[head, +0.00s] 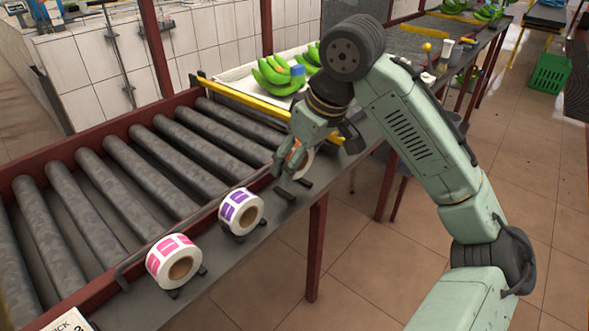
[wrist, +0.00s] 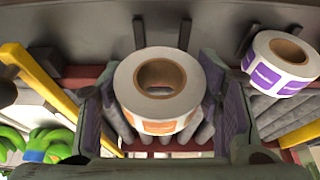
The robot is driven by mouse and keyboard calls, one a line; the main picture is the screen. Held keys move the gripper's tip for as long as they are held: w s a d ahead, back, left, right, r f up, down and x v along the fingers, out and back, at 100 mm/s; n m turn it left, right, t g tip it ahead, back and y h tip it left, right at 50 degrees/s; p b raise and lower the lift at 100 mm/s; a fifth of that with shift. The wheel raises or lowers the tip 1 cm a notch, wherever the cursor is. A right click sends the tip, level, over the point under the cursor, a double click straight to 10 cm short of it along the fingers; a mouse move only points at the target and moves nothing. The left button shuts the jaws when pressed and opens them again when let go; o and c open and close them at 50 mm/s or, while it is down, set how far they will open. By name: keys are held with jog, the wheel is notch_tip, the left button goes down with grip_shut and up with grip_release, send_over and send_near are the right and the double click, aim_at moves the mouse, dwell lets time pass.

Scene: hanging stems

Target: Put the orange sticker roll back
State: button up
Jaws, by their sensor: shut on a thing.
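The orange sticker roll (wrist: 160,90) is white with orange labels and a brown core. In the wrist view it sits between the two fingers of my gripper (wrist: 165,110), which is shut on it. In the head view the roll (head: 305,162) is partly hidden behind my gripper (head: 297,165), above the shelf edge by a dark holder (head: 290,190). In the wrist view two dark holder bars (wrist: 184,35) show beyond the roll. I cannot tell whether the roll touches the holder.
The purple sticker roll (head: 241,212) and the pink sticker roll (head: 174,261) stand on the shelf, left of my gripper. The roller conveyor (head: 165,160) runs behind them. A yellow bar (head: 250,101) and a tray with green bananas (head: 275,73) lie beyond my gripper.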

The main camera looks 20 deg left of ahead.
jog(key=shift+a, duration=0.3)
jog(key=shift+f, duration=1.8)
jog(key=shift+f, duration=0.15)
jog(key=o, duration=1.3)
jog(key=v, duration=1.2)
jog(key=shift+r, duration=0.2)
